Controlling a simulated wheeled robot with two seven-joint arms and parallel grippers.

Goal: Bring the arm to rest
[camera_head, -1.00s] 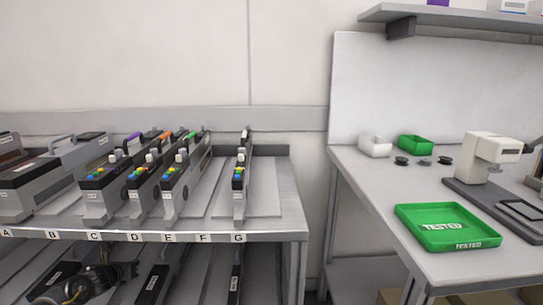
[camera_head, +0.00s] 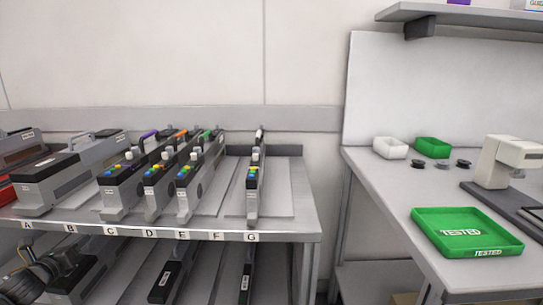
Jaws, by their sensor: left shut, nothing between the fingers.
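My left gripper (camera_head: 66,257) is dark and low at the left edge of the head view, in front of the trolley's lower level. It is shut and empty, and its fingertips are hard to make out against the dark feeders behind. It is below the trolley's upper shelf edge (camera_head: 285,233) and apart from the feeders on top. My right gripper is not in view.
Grey feeders (camera_head: 122,191) stand in the upper lanes, with a slim one (camera_head: 253,195) at lane G; lane F looks empty. More feeders (camera_head: 172,275) lie below. At right, a bench (camera_head: 385,190) holds a green TESTED tray (camera_head: 425,238).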

